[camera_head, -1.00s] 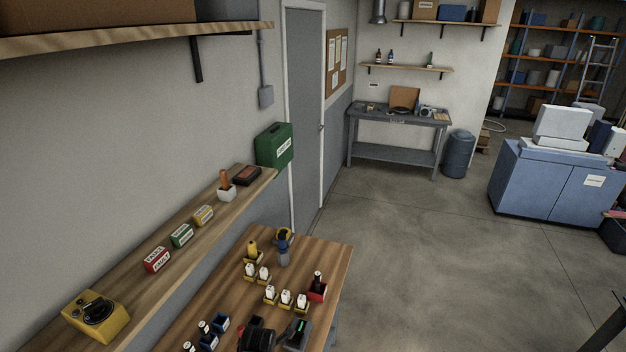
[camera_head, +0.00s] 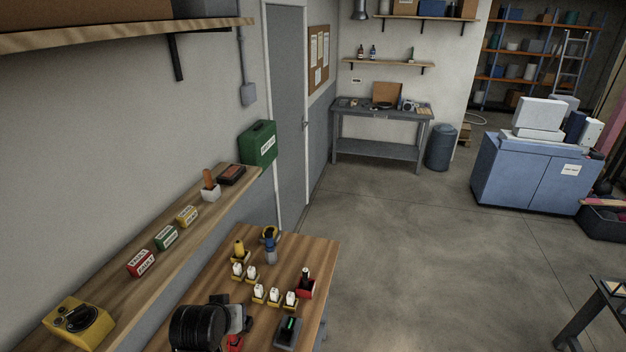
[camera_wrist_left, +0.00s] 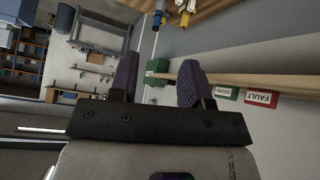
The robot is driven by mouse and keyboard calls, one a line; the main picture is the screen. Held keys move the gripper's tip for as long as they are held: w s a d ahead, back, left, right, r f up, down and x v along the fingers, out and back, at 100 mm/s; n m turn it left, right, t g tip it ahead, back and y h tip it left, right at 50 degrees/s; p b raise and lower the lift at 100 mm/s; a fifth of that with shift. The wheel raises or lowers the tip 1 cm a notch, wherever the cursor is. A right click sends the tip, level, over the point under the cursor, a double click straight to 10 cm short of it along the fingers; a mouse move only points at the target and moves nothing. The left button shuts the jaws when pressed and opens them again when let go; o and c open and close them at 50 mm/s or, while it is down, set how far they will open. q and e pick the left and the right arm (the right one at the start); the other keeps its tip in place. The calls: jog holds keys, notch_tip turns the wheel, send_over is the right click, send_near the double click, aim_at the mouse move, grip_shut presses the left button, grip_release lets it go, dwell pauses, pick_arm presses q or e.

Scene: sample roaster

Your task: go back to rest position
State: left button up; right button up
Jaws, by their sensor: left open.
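My left gripper (camera_wrist_left: 158,72) shows in the left wrist view with its two dark fingers spread apart. Nothing is between the fingers. The left fingers cannot be made out clearly there. My right gripper is in neither view.
On the bench stand several white-topped small holders (camera_head: 274,295), a red holder (camera_head: 306,288) and a dark device (camera_head: 288,333).

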pick_arm(q)
jog(key=s+a+f+m+t, duration=0.1)
jog(key=s+a+m, duration=0.1)
jog(key=s, duration=1.5)
jog(key=s+f+g, duration=0.2)
jog(key=s+f, duration=0.5)
jog(key=s, duration=0.3)
jog(key=s+a+f+g, duration=0.1)
jog(key=s+f+g, duration=0.2)
jog(key=s+f, duration=0.3)
jog(key=s, duration=0.5)
jog(key=shift+f+m, duration=0.4)
